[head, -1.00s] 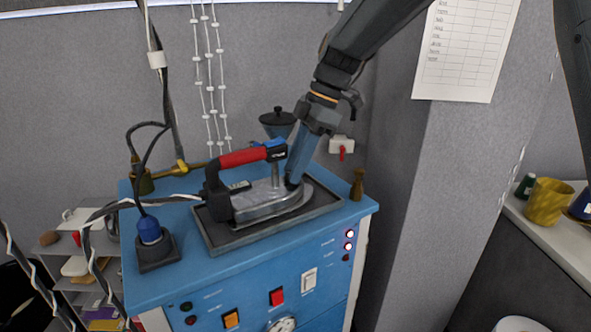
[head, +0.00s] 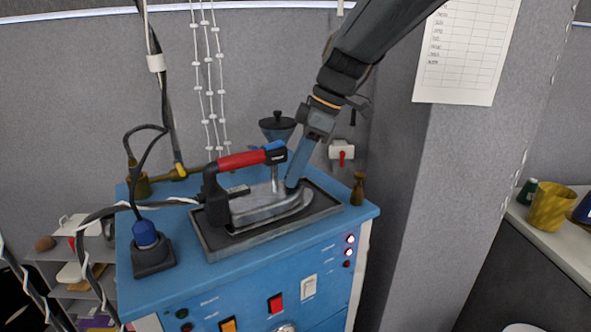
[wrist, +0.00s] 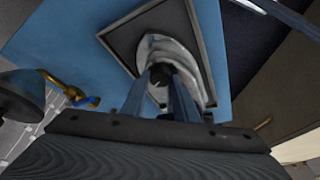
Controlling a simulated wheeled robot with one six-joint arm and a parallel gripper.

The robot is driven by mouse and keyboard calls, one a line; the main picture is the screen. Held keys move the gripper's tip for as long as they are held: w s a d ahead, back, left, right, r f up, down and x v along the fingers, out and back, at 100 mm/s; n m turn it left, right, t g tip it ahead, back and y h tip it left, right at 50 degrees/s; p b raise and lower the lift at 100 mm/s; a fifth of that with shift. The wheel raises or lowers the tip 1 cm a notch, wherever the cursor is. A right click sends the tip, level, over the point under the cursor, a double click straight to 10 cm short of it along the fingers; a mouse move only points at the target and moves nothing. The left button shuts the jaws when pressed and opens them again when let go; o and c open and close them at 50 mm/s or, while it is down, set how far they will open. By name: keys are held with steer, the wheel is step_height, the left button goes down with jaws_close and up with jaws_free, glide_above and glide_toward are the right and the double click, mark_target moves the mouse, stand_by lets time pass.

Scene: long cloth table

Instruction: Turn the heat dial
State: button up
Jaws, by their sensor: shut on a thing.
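The steam iron (head: 265,205), with a grey metal body and a red and black handle (head: 240,159), rests flat on a dark framed tray on the blue station. My gripper (head: 291,184) reaches down to the iron's top, near the front end of the handle. In the wrist view, my gripper (wrist: 160,92) has its two fingers on either side of a small dark round knob, which looks like the heat dial (wrist: 160,74), on the pale iron body (wrist: 165,50). The jaws are closed on it. The head view hides the knob behind the fingers, and its markings cannot be read.
The blue station (head: 190,275) has switches and lit red lamps on its front. A blue plug (head: 146,234) with black cables stands at left. A dark-lidded funnel (head: 277,125) is behind the iron, and a small brass piece (head: 358,188) stands at the right edge.

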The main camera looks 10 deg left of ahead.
steer(key=o, duration=1.1)
steer(key=shift+c, duration=0.2)
steer(key=b+v, duration=0.2)
steer(key=v, duration=0.6)
